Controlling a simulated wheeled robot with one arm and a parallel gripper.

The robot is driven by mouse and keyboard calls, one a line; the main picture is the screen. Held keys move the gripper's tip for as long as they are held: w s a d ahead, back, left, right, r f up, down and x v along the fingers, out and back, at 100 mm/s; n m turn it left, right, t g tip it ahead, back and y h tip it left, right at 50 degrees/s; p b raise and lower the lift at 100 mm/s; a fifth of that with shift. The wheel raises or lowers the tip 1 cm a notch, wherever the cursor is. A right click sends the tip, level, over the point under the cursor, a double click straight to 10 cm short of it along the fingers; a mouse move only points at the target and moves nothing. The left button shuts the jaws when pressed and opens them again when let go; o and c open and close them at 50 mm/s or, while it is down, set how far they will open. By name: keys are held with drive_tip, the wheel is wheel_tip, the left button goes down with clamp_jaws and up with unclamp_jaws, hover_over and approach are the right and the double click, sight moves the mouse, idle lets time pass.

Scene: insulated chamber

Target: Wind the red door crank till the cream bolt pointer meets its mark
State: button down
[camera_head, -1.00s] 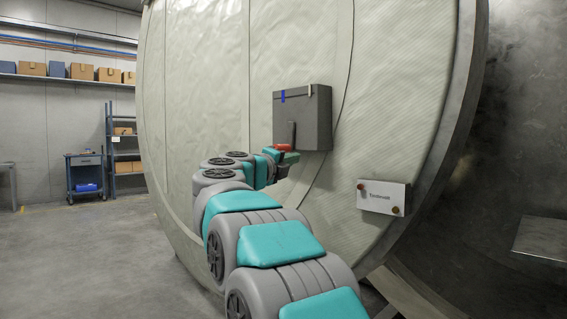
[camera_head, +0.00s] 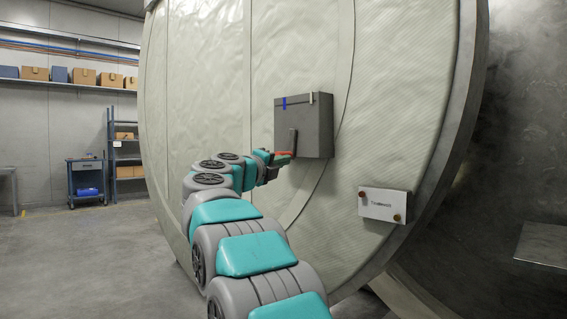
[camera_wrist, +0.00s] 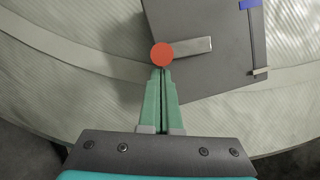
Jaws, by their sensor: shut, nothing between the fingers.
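The red crank knob (camera_head: 282,154) sticks out from a dark box on the round chamber door. Its grey crank arm (camera_head: 293,140) runs up from it; the wrist view shows the knob (camera_wrist: 161,54) end-on, with the arm (camera_wrist: 190,47) to its right. The cream pointer (camera_head: 310,98) is at the box's upper right, and it also shows in the wrist view (camera_wrist: 261,72). A blue mark (camera_head: 284,103) is at the upper left, clearly apart from the pointer. My gripper (camera_wrist: 162,70) is shut and empty, its tips right at the knob's lower edge; contact is unclear.
The dark box (camera_head: 317,140) stands out from the quilted pale door (camera_head: 200,90). A small white labelled panel (camera_head: 383,203) is lower right on the door. A blue cart (camera_head: 86,178) and shelves stand far left, with open floor before them.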

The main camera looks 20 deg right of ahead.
drive_tip(key=shift+w+a+f+m, duration=0.1)
drive_tip(key=shift+w+f+m, duration=0.1)
drive_tip(key=shift+w+m, duration=0.1)
drive_tip(key=shift+w+a+m+b, duration=0.1)
drive_tip(key=shift+w+m+b, duration=0.1)
drive_tip(key=shift+m+b, duration=0.45)
